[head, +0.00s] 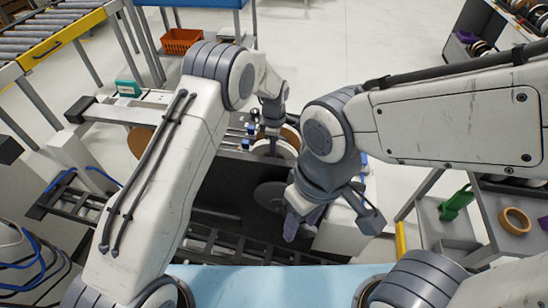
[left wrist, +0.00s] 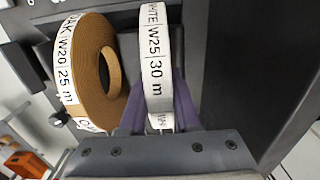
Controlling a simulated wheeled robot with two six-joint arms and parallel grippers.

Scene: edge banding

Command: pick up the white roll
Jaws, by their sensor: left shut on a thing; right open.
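The white roll (left wrist: 157,50), marked "W25 30 m", stands on edge between the two purple fingers of my left gripper (left wrist: 158,112) in the left wrist view. The fingers are shut on its near end. In the head view the white roll (head: 284,150) shows as a pale disc edge, partly hidden by my left gripper (head: 272,138). My right gripper (head: 332,222) is open and empty, nearer the front and to the right, over the dark machine.
A brown roll (left wrist: 75,75) stands just left of the white roll, with a small gap. A dark wall (left wrist: 235,70) rises on the right. In the head view, an orange crate (head: 181,41) lies at the back and a tape ring (head: 515,221) on the right shelf.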

